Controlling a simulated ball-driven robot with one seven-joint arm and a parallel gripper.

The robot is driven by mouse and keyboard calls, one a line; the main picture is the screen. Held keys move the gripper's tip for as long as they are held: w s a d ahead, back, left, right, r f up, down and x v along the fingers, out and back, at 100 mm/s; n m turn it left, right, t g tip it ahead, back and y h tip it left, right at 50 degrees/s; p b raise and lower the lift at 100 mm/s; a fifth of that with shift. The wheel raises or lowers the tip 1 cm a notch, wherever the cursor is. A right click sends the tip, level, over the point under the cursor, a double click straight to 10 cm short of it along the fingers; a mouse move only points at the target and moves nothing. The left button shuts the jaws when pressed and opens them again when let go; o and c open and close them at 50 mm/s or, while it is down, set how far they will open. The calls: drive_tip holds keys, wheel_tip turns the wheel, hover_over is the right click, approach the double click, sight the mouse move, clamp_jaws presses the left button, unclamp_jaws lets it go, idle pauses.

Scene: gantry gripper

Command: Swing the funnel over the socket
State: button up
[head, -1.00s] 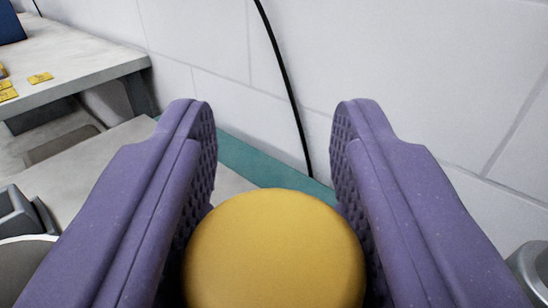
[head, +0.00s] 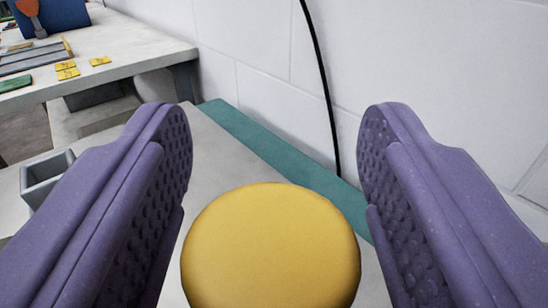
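My gripper (head: 279,115) has two purple fingers with dimpled inner faces, spread wide apart. A round, smooth yellow knob-like thing (head: 271,245) sits low between them, with narrow gaps at both sides, so the fingers do not appear closed on it. What lies under it is hidden. I cannot tell whether it is part of the funnel; no funnel shape shows. A small grey square open-topped holder (head: 46,178) stands at the left, partly behind the left finger. I cannot tell whether it is the socket.
A pale bench top (head: 215,165) with a teal strip (head: 270,145) runs along a white block wall (head: 430,60). A black cable (head: 322,80) hangs down the wall. At the back left, another table (head: 135,55) holds a blue box (head: 62,15) and yellow tags (head: 67,72).

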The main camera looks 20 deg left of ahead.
drive_tip(key=p+v, duration=0.2)
drive_tip(key=v, duration=0.5)
drive_tip(key=shift+s, duration=0.4)
drive_tip(key=shift+d, duration=0.15)
